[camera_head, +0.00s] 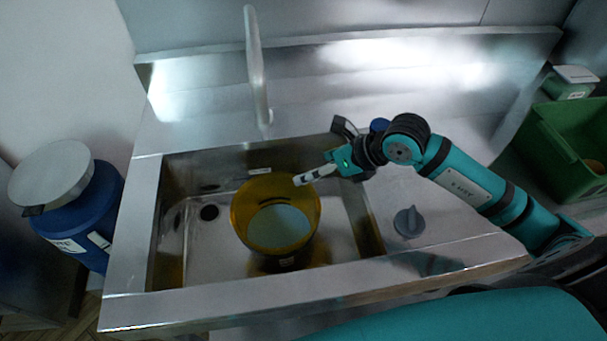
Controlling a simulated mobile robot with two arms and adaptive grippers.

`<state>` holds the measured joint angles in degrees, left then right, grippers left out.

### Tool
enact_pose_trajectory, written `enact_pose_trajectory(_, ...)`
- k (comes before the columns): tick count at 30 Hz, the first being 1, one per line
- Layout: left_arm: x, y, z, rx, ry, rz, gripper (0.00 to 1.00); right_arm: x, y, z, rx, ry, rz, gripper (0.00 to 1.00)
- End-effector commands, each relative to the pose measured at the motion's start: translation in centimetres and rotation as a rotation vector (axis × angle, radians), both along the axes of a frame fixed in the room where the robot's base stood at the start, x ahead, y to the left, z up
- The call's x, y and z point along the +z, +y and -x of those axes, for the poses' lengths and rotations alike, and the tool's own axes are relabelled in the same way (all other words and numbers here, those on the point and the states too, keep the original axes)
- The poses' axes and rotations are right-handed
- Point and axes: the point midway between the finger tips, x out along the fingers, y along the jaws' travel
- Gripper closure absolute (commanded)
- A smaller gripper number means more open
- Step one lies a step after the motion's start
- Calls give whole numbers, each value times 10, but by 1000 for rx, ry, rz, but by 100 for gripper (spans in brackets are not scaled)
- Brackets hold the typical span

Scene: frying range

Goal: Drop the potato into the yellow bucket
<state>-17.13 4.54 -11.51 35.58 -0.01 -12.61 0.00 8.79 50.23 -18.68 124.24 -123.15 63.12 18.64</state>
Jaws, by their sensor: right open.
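The yellow bucket (240,217) stands upright in the sink basin, its open top facing up and a pale bluish-grey surface showing inside. My right gripper (316,152) is open, with its fingers spread wide and nothing visible between them. It is above the bucket's back right side, and one pale finger reaches over the rim in the picture. No potato shows clearly in or near the bucket. A small brownish round thing (595,166) shows in the green crate at the right edge; I cannot tell whether it is a potato. My left gripper is not in view.
The steel sink (183,240) has a tall faucet (257,70) behind the bucket and a grey knob (408,222) on its right counter. A blue barrel (85,225) stands at left. The green crate (548,150) is at right. The back counter is mostly clear.

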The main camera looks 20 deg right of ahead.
Motion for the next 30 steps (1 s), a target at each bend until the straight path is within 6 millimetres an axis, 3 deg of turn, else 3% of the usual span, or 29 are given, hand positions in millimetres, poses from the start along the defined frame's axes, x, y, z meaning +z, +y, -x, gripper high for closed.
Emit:
enact_pose_trajectory(9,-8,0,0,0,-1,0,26,30,-20,22,1,1,3,12)
enact_pose_trajectory(26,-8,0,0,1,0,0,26,34,-21,23,1,0,1,12)
enact_pose_trajectory(30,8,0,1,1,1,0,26,50,-21,23,1,0,1,12)
